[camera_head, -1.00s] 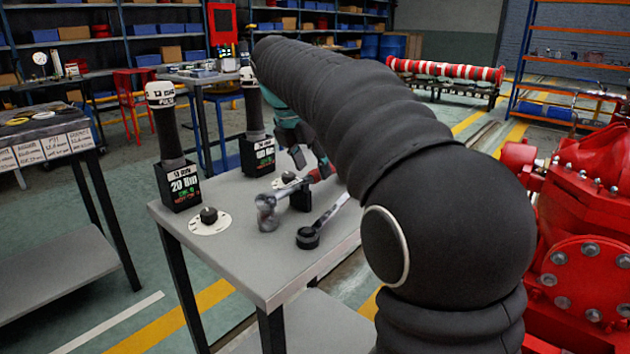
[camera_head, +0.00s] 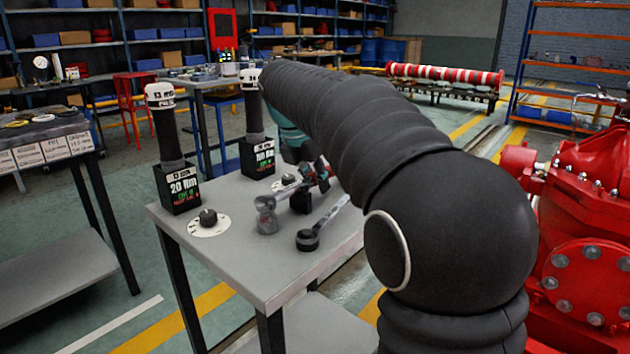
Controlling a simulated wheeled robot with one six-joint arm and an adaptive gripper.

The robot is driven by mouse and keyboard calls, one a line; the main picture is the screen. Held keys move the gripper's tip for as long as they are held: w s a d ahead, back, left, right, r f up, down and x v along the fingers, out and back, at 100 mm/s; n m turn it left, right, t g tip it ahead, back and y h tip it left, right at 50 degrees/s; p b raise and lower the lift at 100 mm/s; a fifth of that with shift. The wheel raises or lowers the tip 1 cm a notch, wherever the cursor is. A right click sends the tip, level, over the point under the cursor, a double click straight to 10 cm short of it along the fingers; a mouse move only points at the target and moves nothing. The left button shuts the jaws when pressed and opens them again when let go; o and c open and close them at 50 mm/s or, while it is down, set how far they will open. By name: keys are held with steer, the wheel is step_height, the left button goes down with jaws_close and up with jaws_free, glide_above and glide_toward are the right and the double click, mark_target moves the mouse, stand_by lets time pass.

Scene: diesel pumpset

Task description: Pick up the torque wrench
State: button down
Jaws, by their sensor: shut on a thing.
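A torque wrench (camera_head: 267,213) with a silver head and a red-and-dark handle is above the near part of the grey table (camera_head: 237,253), its head blurred. My gripper (camera_head: 313,172) is at its handle, shut on it. My arm hides most of the gripper and the handle's far end, so the fingers are hard to make out. I cannot tell whether the wrench touches the table. A second tool (camera_head: 308,239), with a round black head and a silver shaft, lies just to the right and nearer; its shaft runs toward my arm.
Two black boxes with tall white-topped handles stand on the table, a 20 Nm one (camera_head: 178,186) at left and another (camera_head: 257,157) behind. A black knob on a white dial (camera_head: 208,220) is near the left edge. Red machinery (camera_head: 585,240) stands at right.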

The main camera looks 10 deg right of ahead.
steer(key=shift+r, duration=0.1)
step_height(320, 180, up, 4)
steer(key=shift+r+p, duration=0.1)
steer(key=shift+p, duration=0.45)
steer(key=s+d+r, duration=0.1)
steer(key=d+r, duration=0.1)
steer(key=d, duration=0.1)
steer(key=s+d+r, duration=0.1)
steer(key=d+r, duration=0.1)
steer(key=d, duration=0.2)
steer(key=s+d+r+p, duration=0.1)
steer(key=d+r, duration=0.1)
steer(key=d, duration=0.2)
steer(key=shift+d+r, duration=0.15)
steer(key=shift+r, duration=0.2)
steer(key=c, duration=1.5)
jaws_free()
jaws_close()
steer(key=shift+s, duration=0.1)
